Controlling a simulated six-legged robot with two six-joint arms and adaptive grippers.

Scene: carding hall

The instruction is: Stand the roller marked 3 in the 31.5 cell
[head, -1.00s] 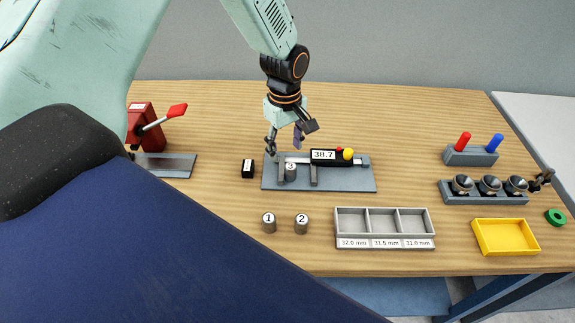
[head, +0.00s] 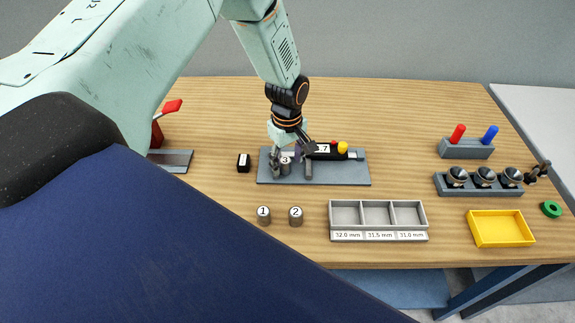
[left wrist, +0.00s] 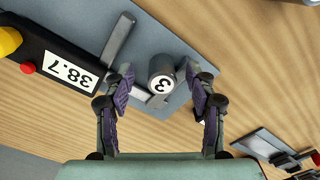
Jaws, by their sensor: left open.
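The roller marked 3 (head: 285,167) is a grey cylinder standing upright at the measuring gauge (head: 345,178) on its grey plate. In the left wrist view the roller (left wrist: 162,72) lies between the two purple-padded fingers of my left gripper (left wrist: 162,88), which are spread with a gap on each side. In the head view my left gripper (head: 291,162) is down around the roller and partly hides it and the gauge. The gauge display (left wrist: 70,73) reads 38.7. The grey tray (head: 378,231) has three empty cells labelled 32.0, 31.5 and 31.0 mm; 31.5 is the middle one.
Rollers marked 1 (head: 264,217) and 2 (head: 296,217) stand left of the tray. A yellow tray (head: 501,241), a holder with dark round pieces (head: 480,190) and a green ring (head: 551,209) are at right.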

